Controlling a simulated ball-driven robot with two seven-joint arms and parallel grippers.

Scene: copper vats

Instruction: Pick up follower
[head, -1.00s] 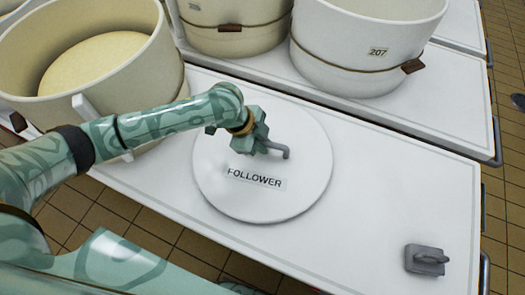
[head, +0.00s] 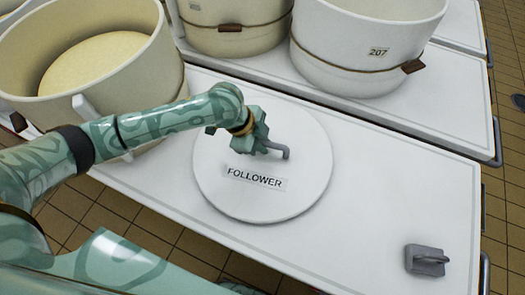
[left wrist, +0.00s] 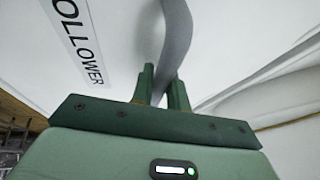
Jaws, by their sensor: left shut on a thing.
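The follower (head: 290,195) is a round white disc with a black "FOLLOWER" label. It lies flat on the white table in the head view. Its bent grey handle (head: 281,150) sticks out beside my left gripper (head: 266,146), which is at the top middle of the disc. In the left wrist view, the green fingers of my left gripper (left wrist: 160,88) are shut on the grey handle (left wrist: 175,40), and the label (left wrist: 78,38) shows on the white disc. Part of the handle is hidden by the gripper. My right gripper is out of view.
A cream vat (head: 150,85) with pale contents stands at the left. Another cream vat (head: 232,40) and a white vat marked 207 (head: 340,60) stand behind. A grey block with a handle (head: 427,259) sits at the table's front right. The table's right part (head: 420,190) is otherwise clear.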

